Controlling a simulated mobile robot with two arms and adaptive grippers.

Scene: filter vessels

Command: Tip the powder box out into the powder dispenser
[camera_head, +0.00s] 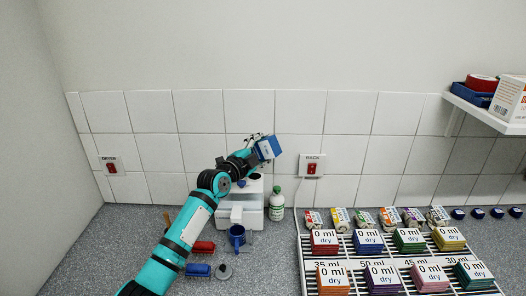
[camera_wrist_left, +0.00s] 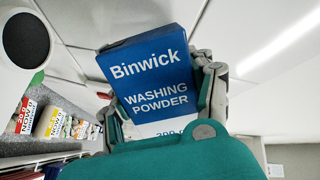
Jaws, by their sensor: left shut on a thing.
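The powder box (camera_head: 268,148) is blue and white. In the left wrist view the box (camera_wrist_left: 152,75) fills the middle and reads "Binwick washing powder". My left gripper (camera_head: 256,151) is shut on it, with fingers on both sides in the left wrist view (camera_wrist_left: 160,85). The box is held tilted in the air, above and slightly right of a white machine (camera_head: 238,210) that looks like the powder dispenser. A dark round opening or cup (camera_head: 254,176) shows at the machine's top. I cannot tell whether powder is flowing. My right gripper is not in view.
A white bottle with a green cap (camera_head: 277,205) stands right of the machine. A blue mug (camera_head: 237,235) stands in front. A white rack (camera_head: 345,266) with several coloured "0 ml dry" blocks fills the right counter. A wall shelf (camera_head: 485,112) is at upper right.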

